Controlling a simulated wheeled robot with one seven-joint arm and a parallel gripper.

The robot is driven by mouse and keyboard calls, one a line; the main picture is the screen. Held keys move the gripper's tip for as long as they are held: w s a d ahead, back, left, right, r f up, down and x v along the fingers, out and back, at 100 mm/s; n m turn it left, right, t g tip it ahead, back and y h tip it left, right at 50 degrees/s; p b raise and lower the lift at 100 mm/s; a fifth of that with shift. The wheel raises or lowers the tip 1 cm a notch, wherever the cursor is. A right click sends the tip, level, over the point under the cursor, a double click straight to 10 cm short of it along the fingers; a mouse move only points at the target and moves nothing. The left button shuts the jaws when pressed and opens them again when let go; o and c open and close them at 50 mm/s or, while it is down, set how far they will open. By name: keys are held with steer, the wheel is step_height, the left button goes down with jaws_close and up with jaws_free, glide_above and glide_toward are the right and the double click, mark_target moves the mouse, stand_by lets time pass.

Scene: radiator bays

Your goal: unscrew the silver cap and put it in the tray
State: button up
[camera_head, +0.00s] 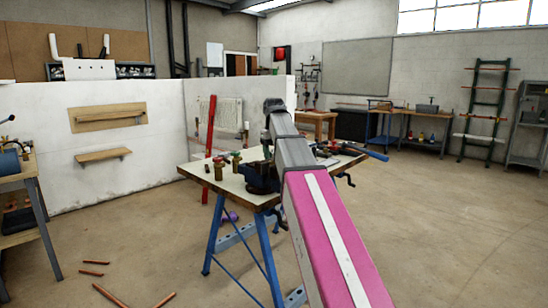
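A workbench (215,174) with a pale top and blue legs stands in the middle of the head view. A dark vise (262,178) sits on its front edge. Small brass and green fittings (221,163) stand on its left part. I cannot make out a silver cap or a tray; both may be hidden behind my arm or too small to tell. My pink and grey arm reaches up from the bottom right across the bench. My gripper cannot be made out; my arm hides the middle of the bench.
Red-handled and blue-handled tools (340,149) lie on the bench's right side. Copper pipe pieces (110,295) lie on the floor at lower left. A white partition wall (60,190) with a wooden shelf stands at left. Another bench (14,183) is at the left edge. The floor at right is clear.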

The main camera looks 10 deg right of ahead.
steer(key=c, duration=0.9)
steer(key=n, duration=1.7)
steer(key=shift+r+n, duration=0.1)
steer(key=shift+n, duration=0.2)
steer(key=n, duration=0.8)
steer(key=shift+n, duration=0.3)
steer(key=n, duration=0.4)
steer(key=shift+n, duration=0.4)
